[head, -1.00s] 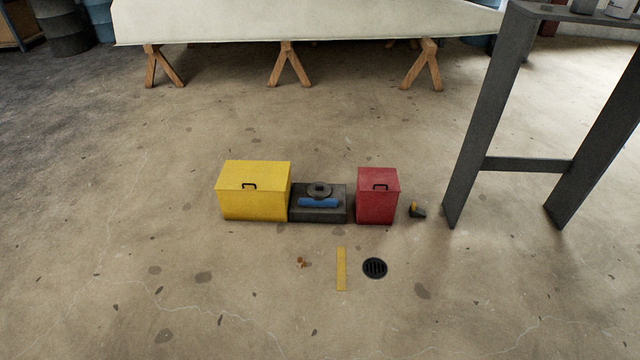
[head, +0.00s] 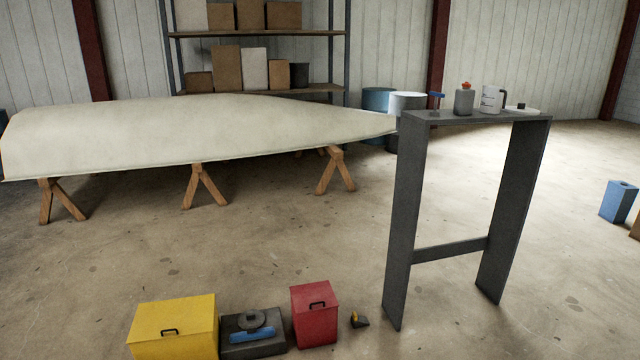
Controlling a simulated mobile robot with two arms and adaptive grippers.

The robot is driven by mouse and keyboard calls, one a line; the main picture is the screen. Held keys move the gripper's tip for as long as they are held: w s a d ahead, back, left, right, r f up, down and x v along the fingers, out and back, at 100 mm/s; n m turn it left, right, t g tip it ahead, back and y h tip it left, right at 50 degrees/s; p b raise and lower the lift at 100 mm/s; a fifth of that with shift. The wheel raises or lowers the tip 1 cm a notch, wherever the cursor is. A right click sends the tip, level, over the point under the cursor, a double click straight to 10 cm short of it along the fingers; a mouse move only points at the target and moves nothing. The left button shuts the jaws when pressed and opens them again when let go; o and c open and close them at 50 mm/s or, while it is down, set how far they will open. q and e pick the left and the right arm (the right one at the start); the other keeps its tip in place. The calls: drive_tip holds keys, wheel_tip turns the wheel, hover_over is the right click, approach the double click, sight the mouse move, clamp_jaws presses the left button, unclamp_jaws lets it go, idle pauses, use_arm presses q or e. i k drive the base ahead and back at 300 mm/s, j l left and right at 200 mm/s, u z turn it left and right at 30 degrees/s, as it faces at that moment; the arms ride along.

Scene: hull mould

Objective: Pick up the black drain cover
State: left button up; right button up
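A yellow box (head: 174,322), a dark grey case (head: 268,346) with a blue item and a dark ring on top, and a red box (head: 314,314) stand in a row at the bottom. Neither of my grippers shows in the view.
A small dark and yellow object (head: 360,320) lies beside the red box. A pale hull (head: 200,135) rests on wooden trestles behind. Open floor lies between.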

sight(251, 317)
drive_tip(key=i+j+z, duration=0.1)
drive_tip(key=i+j, duration=0.3)
drive_tip(key=j, duration=0.25)
drive_tip(key=i+j+z, duration=0.15)
drive_tip(key=j, duration=0.2)
drive_tip(key=i+j+z, duration=0.1)
drive_tip(key=i+j, duration=0.3)
drive_tip(key=j, duration=0.35)
drive_tip(key=i+j+z, duration=0.15)
drive_tip(key=j, duration=0.2)
